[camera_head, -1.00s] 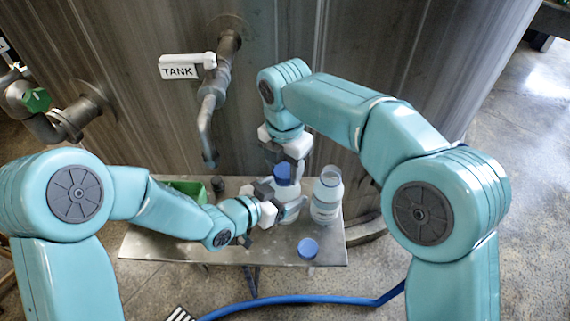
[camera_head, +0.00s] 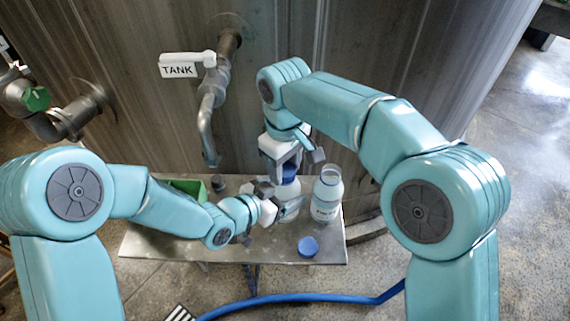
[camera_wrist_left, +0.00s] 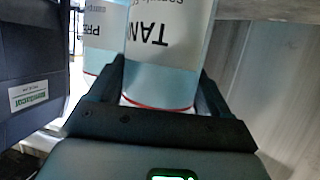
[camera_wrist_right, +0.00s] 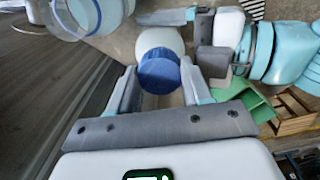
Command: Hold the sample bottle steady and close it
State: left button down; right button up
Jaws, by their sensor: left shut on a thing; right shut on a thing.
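The sample bottle (camera_head: 289,208), clear with a white label reading TANK in the left wrist view (camera_wrist_left: 165,60), stands upright over the metal table. My left gripper (camera_head: 278,203) is shut around its body from the left. A blue cap (camera_head: 290,173) is at the bottle's mouth; it also shows in the right wrist view (camera_wrist_right: 160,72) between the fingers. My right gripper (camera_head: 298,158) is above, pointing down and shut on this cap. The fingers partly hide the cap, and I cannot tell how far it is threaded.
A second bottle (camera_head: 327,198), open-topped, stands close on the right. Another blue cap (camera_head: 308,246) lies near the front edge of the metal table (camera_head: 215,250). A green bin (camera_head: 188,188) is behind my left arm. A pipe with a TANK handle (camera_head: 180,68) hangs behind.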

jog(key=m, duration=0.5)
jog(key=shift+m, duration=0.3)
jog(key=m, duration=0.2)
jog(key=shift+m, duration=0.4)
jog(key=m, duration=0.8)
jog(key=o, duration=1.2)
jog(key=shift+o, duration=0.2)
notch_tip(320, 180, up, 12)
